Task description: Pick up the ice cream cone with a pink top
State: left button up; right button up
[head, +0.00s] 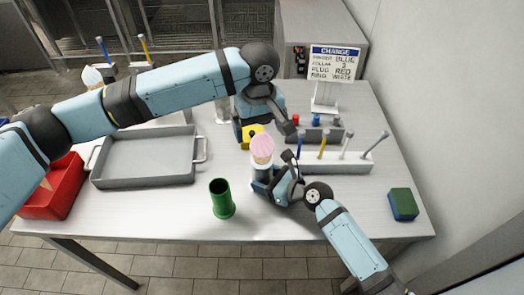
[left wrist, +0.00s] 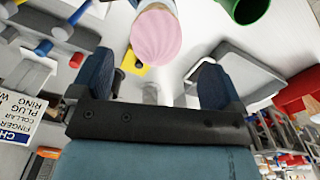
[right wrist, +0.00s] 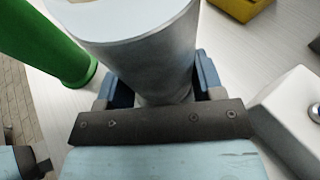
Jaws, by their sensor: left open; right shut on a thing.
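The ice cream cone with a pink top (head: 262,146) stands upright in a grey cylinder (head: 262,172) near the middle of the table. My right gripper (head: 268,186) is shut on this cylinder; the right wrist view shows the cylinder (right wrist: 150,60) between its fingers. My left gripper (head: 265,128) is open just behind and above the cone. In the left wrist view, the pink top (left wrist: 157,38) lies beyond and between the open fingertips of the left gripper (left wrist: 155,72), apparently not gripped. The cone's lower part is mostly hidden.
A green cup (head: 222,200) stands left of the cylinder. A grey tray (head: 145,160) and a red bin (head: 72,185) lie further left. A green-blue block (head: 402,204) sits near the right edge.

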aim_at(262, 144)
pick_arm(q)
jog(key=shift+s+d+f, duration=0.1)
jog(key=shift+d+f, duration=0.05)
jog(key=shift+f, duration=1.2)
jog(key=shift+d+f, duration=0.15)
jog(key=shift+f, duration=1.15)
jog(key=c, duration=0.7)
